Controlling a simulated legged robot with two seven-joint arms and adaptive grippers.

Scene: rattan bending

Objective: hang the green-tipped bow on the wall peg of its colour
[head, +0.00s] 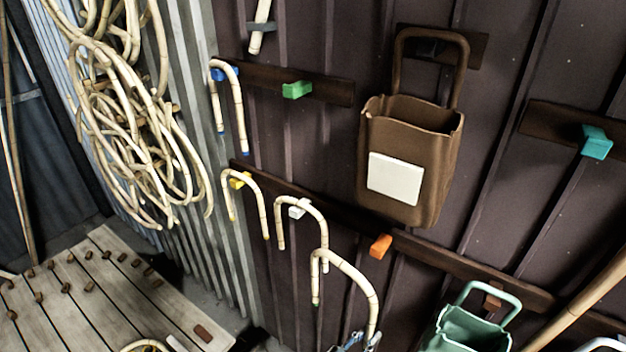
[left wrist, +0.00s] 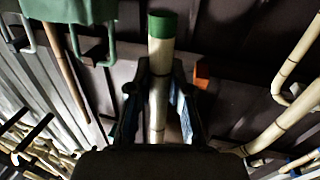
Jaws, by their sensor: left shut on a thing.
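The green-tipped bow (head: 346,268) is a pale rattan arch in the head view, its curve up and a dark green tip at its lower left end. My left gripper (head: 354,341), at the bottom edge, is shut on its right leg. In the left wrist view, the fingers (left wrist: 160,98) close around the pale shaft, whose green end (left wrist: 162,27) stands beyond them. The green peg (head: 297,90) is bare, on the upper board, above and left of the held bow. My right gripper is not in view.
Bows hang on the blue (head: 224,74), yellow (head: 240,180) and white (head: 298,208) pegs; the white-peg bow overlaps the held bow in view. Orange (head: 380,246) and teal (head: 597,142) pegs are bare. A brown basket (head: 440,135) hangs right of the green peg. A rattan coil (head: 125,120) hangs left.

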